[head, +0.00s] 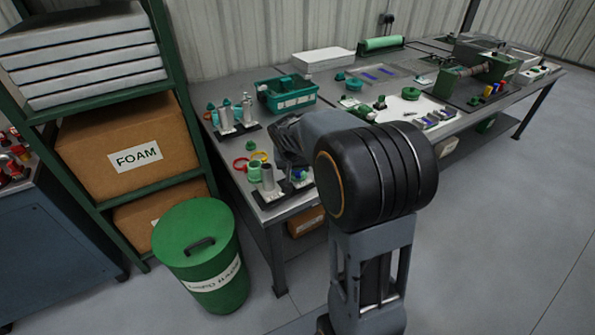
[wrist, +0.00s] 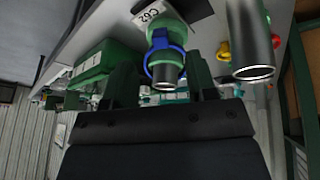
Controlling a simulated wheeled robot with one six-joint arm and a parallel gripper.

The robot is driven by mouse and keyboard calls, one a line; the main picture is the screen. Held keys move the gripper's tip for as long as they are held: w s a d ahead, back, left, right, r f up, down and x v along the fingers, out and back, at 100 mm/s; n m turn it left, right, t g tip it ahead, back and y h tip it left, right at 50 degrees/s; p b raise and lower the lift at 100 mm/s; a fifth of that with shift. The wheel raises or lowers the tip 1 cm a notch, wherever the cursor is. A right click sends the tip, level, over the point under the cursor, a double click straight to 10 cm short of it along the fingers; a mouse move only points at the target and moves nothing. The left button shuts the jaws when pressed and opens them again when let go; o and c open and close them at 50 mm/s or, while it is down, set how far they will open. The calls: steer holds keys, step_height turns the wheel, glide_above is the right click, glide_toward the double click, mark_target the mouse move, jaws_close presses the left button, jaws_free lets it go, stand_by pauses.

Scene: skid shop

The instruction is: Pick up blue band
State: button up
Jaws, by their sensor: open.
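The blue band (wrist: 159,45) is around a green and silver cylindrical piece (wrist: 165,72) in the wrist view, at upper middle. In the head view a small blue bit (head: 301,175) shows at the bench's near corner, mostly hidden by my arm; it seems to be the same band. My gripper (wrist: 162,80) is open, its two dark fingers showing either side of the green and silver piece in the picture. I cannot tell whether they touch it. In the head view my arm hides most of the gripper.
A silver cylinder (wrist: 249,45) stands close to the right finger. Red and yellow rings (head: 240,164), a green cup (head: 254,173) and a teal tote (head: 287,93) are on the bench. A green bin (head: 203,262) and shelves with a foam box (head: 125,145) stand left.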

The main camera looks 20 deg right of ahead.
mark_target(298, 173)
steer(key=shift+b+x, duration=0.3)
steer(key=shift+x, duration=2.65)
steer(key=shift+s, duration=0.1)
steer(key=shift+c, duration=0.2)
jaws_close()
steer(key=shift+r, duration=0.1)
